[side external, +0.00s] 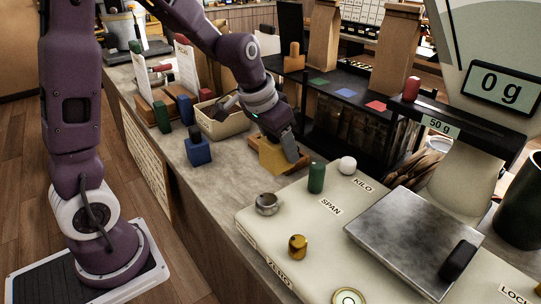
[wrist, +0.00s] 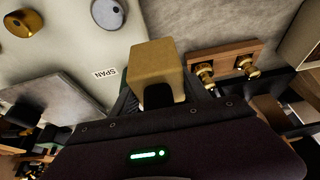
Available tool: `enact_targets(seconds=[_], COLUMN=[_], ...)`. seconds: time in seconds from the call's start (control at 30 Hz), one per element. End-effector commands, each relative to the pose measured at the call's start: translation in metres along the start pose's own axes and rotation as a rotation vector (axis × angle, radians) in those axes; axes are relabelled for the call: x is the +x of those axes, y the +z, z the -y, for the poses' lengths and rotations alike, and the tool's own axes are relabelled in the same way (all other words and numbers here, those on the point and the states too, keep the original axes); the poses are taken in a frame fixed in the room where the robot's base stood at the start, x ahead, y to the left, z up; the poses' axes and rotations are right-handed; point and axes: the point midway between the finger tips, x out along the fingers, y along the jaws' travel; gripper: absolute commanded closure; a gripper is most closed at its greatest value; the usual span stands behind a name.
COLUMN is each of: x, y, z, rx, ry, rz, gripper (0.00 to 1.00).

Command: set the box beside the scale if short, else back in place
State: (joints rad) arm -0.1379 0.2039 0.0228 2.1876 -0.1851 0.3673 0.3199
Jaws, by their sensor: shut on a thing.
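A tan-yellow box (side external: 270,156) is at the counter's far side, just behind the scale's base. My gripper (side external: 294,158) is shut on it. In the wrist view the box (wrist: 158,62) sits between the dark fingers of my gripper (wrist: 158,96), partly hidden by them. I cannot tell whether the box touches the counter. The large white scale (side external: 390,274) has an empty metal pan (side external: 412,232). Its display (side external: 502,83) reads 0 g, and a smaller label (side external: 440,126) reads 50 g.
Knobs stand on the scale's base: a green post (side external: 317,177), a white ball (side external: 347,165), a silver knob (side external: 267,203) and a brass knob (side external: 297,246). A beige basket (side external: 222,124) and a blue block (side external: 197,149) are at left. Bare counter (side external: 205,185) lies left of the scale.

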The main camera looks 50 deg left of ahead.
Motion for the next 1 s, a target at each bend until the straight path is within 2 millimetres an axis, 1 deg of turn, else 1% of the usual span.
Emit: enact_targets(seconds=[0.03,0.17,0.27,0.37,0.47,0.57,0.6,0.67,0.7,0.8,0.9,1.0], x=[-0.009,-0.006,-0.004,-0.002,-0.001,-0.001,-0.002,-0.004,-0.006,-0.013,-0.02,-0.026], y=[-0.005,-0.01,-0.016,-0.02,-0.023,-0.022,-0.019,-0.013,-0.007,0.01,0.026,0.041], z=[0.0,0.024,0.046,0.074,0.113,0.162,0.184,0.22,0.244,0.295,0.332,0.359], rx=[0.001,-0.075,-0.143,-0.228,-0.338,-0.472,-0.534,-0.631,-0.694,-0.832,-0.934,-1.009], ry=[-0.002,-0.026,-0.048,-0.076,-0.116,-0.167,-0.191,-0.232,-0.259,-0.32,-0.369,-0.406], rz=[-0.006,0.002,0.003,0.005,0.005,0.006,0.006,0.004,0.005,0.003,0.001,0.0], gripper=[1.0,1.0,1.0,1.0,1.0,1.0,1.0,1.0,1.0,1.0,1.0,1.0])
